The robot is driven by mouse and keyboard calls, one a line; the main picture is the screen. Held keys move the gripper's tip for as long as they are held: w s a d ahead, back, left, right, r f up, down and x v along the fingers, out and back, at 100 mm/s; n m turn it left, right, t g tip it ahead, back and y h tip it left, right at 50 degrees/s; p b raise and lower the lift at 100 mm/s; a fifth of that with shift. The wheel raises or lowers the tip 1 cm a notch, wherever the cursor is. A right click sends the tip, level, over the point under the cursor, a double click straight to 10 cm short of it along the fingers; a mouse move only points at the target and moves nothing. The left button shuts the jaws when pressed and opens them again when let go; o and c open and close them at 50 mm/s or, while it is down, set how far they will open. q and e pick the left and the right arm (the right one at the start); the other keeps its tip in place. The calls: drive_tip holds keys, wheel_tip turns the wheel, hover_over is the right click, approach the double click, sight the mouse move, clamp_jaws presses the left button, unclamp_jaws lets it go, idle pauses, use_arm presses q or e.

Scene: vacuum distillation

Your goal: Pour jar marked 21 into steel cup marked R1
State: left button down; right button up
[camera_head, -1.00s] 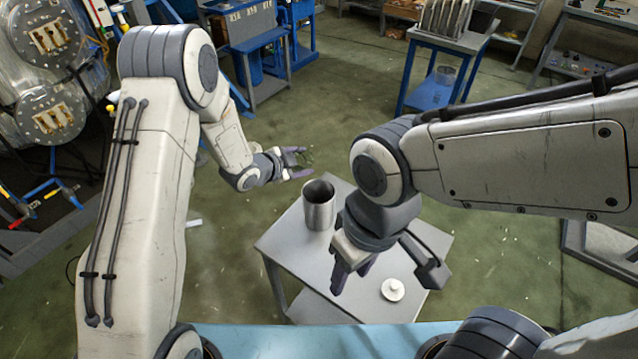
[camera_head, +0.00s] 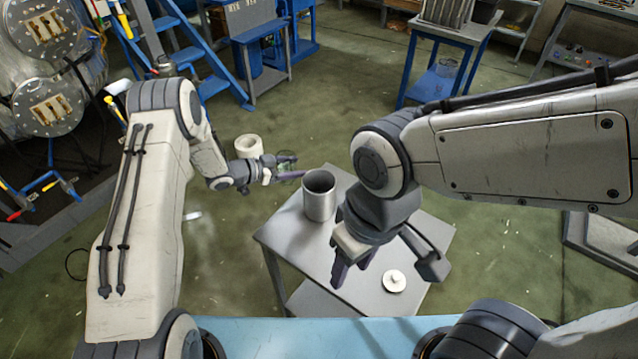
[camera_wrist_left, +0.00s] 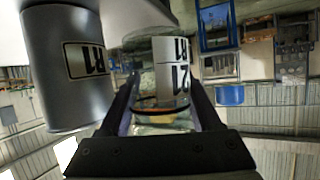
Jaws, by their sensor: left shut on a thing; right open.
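The steel cup marked R1 (camera_head: 319,197) stands upright and open on the small grey table; its label shows inverted in the left wrist view (camera_wrist_left: 62,70). My left gripper (camera_head: 286,168) is just left of the cup, near rim height. It is shut on the clear glass jar marked 21 (camera_wrist_left: 172,80), whose white label sits between the fingers in the wrist view. A thin amber band shows near one end of the jar. Jar and cup look apart. I cannot tell the jar's exact tilt. My right gripper (camera_head: 348,264) is open and empty above the table, right of the cup.
The grey table (camera_head: 290,240) also holds a white round lid (camera_head: 393,282) at its front right. A blue table edge (camera_head: 290,331) is nearest me. Blue steps (camera_head: 190,50) and blue carts stand behind. Floor left of the grey table is clear.

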sight(292, 154)
use_arm(q)
drive_tip(key=shift+w+a+f, duration=0.1)
drive_tip(key=shift+r+h, duration=0.25)
drive_tip(key=shift+h, duration=0.05)
drive_tip(key=shift+n, duration=0.3)
wheel_tip(292, 154, up, 9)
drive_tip(key=p, duration=0.6)
drive_tip(key=shift+f+p, duration=0.15)
drive_tip(key=shift+p, duration=0.15)
drive_tip(key=s+d+r+p, duration=0.1)
drive_tip(key=s+p, duration=0.2)
drive_tip(key=s, duration=1.3)
drive_tip(key=shift+d+r, duration=0.4)
drive_tip(key=shift+w, duration=0.1)
drive_tip(key=w+a+f+n+t+y+b, duration=0.1)
drive_tip(key=a+f+n+t+y+b, duration=0.1)
drive_tip(key=a+n+y, duration=0.3)
drive_tip(key=w+a+f+n+t+y+b, duration=0.1)
drive_tip(key=a+f+n+t+y+b, duration=0.1)
drive_tip(key=a+n+t+y+b, duration=0.2)
drive_tip(key=a+n+y, duration=0.2)
drive_tip(key=a, duration=0.2)
drive_tip(key=shift+n+y, duration=0.3)
